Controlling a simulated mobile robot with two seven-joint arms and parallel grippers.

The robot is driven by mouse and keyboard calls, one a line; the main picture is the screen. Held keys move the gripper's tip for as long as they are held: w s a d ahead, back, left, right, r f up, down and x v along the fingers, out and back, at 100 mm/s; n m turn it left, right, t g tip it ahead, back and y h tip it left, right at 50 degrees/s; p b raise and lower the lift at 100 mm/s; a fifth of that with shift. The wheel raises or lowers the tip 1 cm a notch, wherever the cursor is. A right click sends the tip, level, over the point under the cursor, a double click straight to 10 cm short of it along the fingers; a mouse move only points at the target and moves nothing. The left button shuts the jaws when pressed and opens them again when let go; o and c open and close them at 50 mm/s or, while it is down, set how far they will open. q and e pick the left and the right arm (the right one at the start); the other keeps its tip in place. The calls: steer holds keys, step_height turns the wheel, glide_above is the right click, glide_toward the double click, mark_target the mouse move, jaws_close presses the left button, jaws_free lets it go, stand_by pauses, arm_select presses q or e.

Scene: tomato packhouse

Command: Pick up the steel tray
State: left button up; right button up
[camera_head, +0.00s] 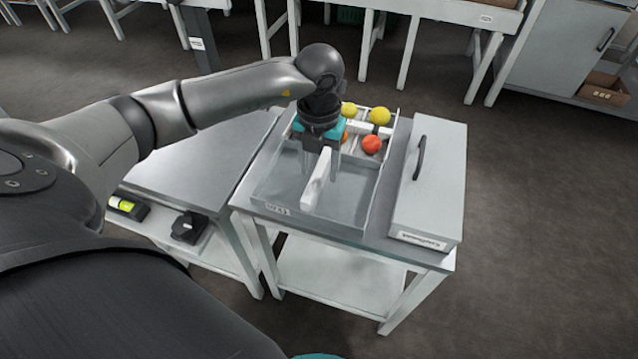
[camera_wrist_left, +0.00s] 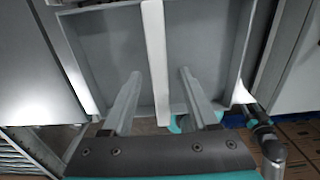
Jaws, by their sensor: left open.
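The steel tray (camera_head: 308,221) is a shallow grey box on a small table, with a small label on its front wall. A white bar (camera_head: 316,186) runs lengthwise along its middle. My left gripper (camera_head: 320,178) is over the tray, pointing down. Its fingers are open, one on each side of the white bar, with visible gaps in the left wrist view (camera_wrist_left: 157,75). I cannot tell from these views how deep the fingertips reach. My right gripper is not in view.
A grey lidded box (camera_head: 447,180) with a dark handle stands close on the tray's right. A grey bench (camera_head: 200,155) adjoins on the left. Open floor (camera_head: 540,230) lies to the right.

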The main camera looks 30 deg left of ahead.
arm_select(q)
steer(key=shift+f, duration=0.6)
steer(key=shift+c, duration=0.3)
jaws_close()
